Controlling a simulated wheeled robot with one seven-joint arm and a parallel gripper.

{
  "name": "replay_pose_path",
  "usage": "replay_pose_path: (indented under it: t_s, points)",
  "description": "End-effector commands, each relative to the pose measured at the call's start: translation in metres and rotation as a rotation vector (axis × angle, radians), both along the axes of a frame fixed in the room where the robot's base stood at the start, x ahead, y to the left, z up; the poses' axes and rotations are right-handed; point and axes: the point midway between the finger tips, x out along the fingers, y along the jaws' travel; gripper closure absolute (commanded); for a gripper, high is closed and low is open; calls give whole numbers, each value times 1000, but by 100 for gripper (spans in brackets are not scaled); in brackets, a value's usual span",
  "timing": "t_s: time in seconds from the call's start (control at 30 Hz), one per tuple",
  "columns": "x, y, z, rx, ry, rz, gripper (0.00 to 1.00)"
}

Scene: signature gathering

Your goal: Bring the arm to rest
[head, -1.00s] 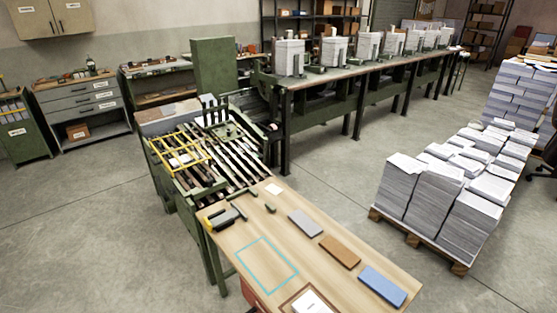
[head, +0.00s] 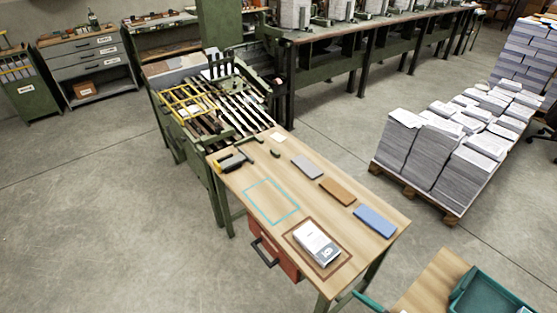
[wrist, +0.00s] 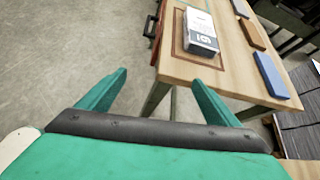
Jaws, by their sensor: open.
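My gripper (wrist: 157,93) shows in the wrist view with its two green fingers spread apart and nothing between them. It is in the air over the floor, short of the near end of the wooden table (wrist: 222,84). In the head view a green piece of my arm or gripper shows at the bottom edge; its fingertips are not clear there. A white and grey book-like block (head: 317,243) lies inside a brown-framed rectangle on the table (head: 235,190), and the block also shows in the wrist view (wrist: 200,32).
Grey (head: 306,167), brown (head: 337,192) and blue (head: 375,221) slabs lie along the table's right side. A cyan outline (head: 271,201) is empty. A green machine (head: 215,105) adjoins the far end. A paper-laden pallet (head: 411,187) stands right. A teal tray (head: 490,297) is at bottom right.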

Motion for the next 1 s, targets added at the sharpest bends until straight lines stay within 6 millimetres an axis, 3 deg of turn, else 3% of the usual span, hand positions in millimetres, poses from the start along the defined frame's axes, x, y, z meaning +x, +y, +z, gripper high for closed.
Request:
replay_pose_path:
  t_s: [0.27, 0.4, 0.6, 0.77, 1.0]
  points:
    - [-14, 20, -43, -247, -24, 36, 15]
    - [-31, 34, -69, -478, -50, 98, 15]
    - [-63, 55, -88, -856, -112, 246, 15]
    - [-91, 73, -83, -1163, -183, 397, 15]
    - [-130, 107, -45, -1619, -334, 646, 15]
